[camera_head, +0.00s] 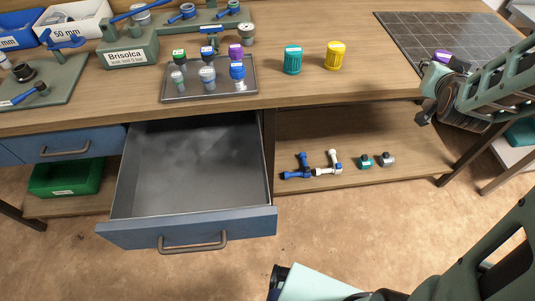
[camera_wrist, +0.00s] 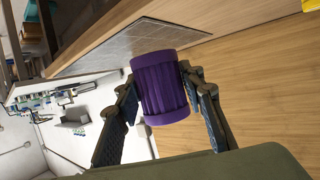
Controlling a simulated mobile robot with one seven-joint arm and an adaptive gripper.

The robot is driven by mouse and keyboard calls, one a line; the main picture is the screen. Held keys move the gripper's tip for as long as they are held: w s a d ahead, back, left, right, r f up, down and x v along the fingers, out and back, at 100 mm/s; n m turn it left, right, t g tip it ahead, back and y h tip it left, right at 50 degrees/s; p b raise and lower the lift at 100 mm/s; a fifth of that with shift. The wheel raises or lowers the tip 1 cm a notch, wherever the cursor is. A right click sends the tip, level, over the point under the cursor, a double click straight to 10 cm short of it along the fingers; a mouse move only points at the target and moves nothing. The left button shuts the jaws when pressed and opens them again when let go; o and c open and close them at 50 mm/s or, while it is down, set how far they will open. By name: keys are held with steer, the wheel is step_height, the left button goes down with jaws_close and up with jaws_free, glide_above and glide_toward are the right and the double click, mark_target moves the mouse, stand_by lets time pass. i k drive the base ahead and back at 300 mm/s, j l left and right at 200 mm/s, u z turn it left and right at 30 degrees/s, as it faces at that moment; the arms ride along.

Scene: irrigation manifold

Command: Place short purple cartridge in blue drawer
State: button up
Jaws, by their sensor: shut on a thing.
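The short purple cartridge (camera_wrist: 160,88) is a ribbed purple cylinder held between the two fingers of my gripper (camera_wrist: 160,100) in the wrist view. In the head view, a small part of the purple cartridge (camera_head: 442,56) shows beside my gripper (camera_head: 432,88) at the right, by the dark grid mat. My arm hides the rest of it. The blue drawer (camera_head: 187,232) is pulled open below the worktop at the left centre. Its grey inside looks empty.
Teal (camera_head: 292,60) and yellow (camera_head: 335,56) ribbed cylinders stand on the worktop. A tray (camera_head: 210,92) with several small capped vials is above the drawer. A lower shelf (camera_head: 400,135) with several fittings is right of the drawer. A dark grid mat (camera_head: 440,35) lies at the right.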

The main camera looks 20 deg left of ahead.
mark_target(160, 195)
steer(key=u, duration=0.4)
steer(key=k+j+u, duration=0.1)
steer(key=u, duration=0.3)
steer(key=k+j+u, duration=0.1)
steer(key=u, duration=0.3)
